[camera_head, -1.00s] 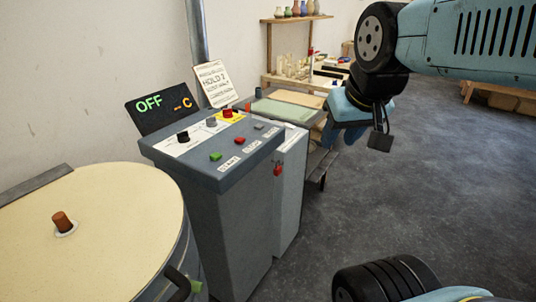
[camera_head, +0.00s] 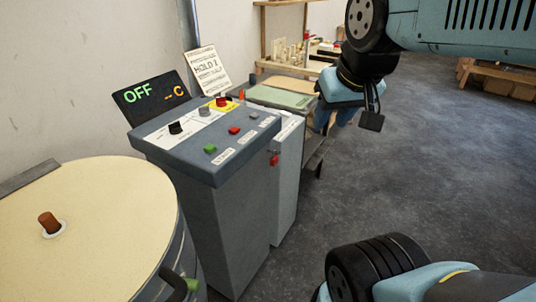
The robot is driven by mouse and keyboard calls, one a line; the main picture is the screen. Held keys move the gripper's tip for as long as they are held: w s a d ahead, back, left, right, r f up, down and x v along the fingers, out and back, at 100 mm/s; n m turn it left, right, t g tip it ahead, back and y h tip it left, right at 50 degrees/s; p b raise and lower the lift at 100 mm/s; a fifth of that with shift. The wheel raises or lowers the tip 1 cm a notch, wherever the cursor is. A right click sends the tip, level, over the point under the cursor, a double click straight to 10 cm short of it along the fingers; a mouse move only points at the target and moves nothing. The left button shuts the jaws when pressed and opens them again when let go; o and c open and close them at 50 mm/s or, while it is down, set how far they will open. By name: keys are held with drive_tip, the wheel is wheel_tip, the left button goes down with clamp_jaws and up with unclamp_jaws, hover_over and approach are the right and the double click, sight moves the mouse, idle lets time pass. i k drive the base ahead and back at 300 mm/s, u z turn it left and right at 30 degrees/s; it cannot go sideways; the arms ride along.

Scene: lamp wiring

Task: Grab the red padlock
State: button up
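My gripper (camera_head: 322,122) is at the upper middle right, pointing down, to the right of and above the padlock in the picture. It is apart from the padlock.
The control console (camera_head: 205,150) carries a red button, a black knob and green and red buttons. A display (camera_head: 150,103) reads OFF. A round cream-topped vessel (camera_head: 90,235) stands at left. A bench (camera_head: 285,95) lies behind. The floor (camera_head: 420,180) at right is clear.

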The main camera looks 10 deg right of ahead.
sight(274, 160)
drive_tip(key=u, duration=0.05)
drive_tip(key=k, duration=1)
drive_tip(key=u, duration=0.5)
drive_tip(key=i, duration=0.7)
drive_tip(key=u, duration=0.2)
